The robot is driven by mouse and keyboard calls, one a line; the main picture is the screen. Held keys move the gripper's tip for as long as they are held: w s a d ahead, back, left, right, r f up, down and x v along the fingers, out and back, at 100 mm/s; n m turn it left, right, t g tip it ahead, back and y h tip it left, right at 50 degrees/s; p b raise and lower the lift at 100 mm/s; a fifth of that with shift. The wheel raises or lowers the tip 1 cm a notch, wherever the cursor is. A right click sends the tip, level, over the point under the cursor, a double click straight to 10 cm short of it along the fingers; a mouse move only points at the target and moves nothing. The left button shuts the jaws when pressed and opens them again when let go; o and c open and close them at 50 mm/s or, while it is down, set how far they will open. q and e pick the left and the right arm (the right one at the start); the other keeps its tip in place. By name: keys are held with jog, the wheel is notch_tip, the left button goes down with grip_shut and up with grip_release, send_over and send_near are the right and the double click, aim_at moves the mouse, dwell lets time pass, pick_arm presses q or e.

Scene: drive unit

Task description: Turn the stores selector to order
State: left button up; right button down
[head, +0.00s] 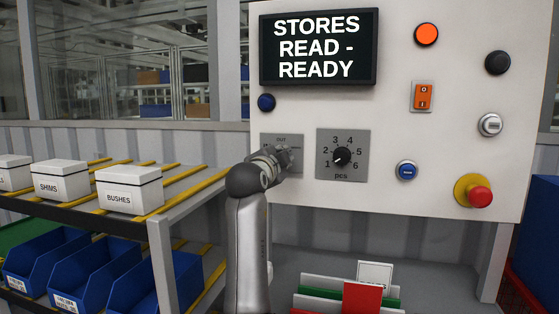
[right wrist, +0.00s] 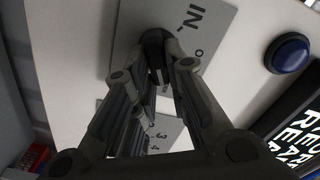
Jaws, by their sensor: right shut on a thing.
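The stores selector is a dark knob (right wrist: 155,40) on a grey plate (head: 297,140) at the left of the white panel, under the display. My right gripper (head: 284,158) is at this plate and covers the knob in the head view. In the right wrist view its two fingers (right wrist: 160,62) are closed around the knob. The plate shows "IN" in the right wrist view and what looks like "OUT" at its top in the head view. The knob's exact setting is hidden by the fingers. The display (head: 318,47) reads "STORES READ - READY". My left gripper is not in view.
A numbered "pcs" dial (head: 342,156) sits close to the right of the selector. A blue button (head: 266,102) is above it. A red emergency button (head: 479,196) and several other controls are farther right. A rack with white boxes (head: 128,190) stands at left.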

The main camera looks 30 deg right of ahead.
jog(key=c, duration=1.4)
grip_release()
jog(key=shift+c, duration=0.2)
jog(key=v, duration=0.7)
jog(key=shift+s+a, duration=0.15)
jog(key=shift+s, duration=0.1)
jog(key=shift+f, duration=0.1)
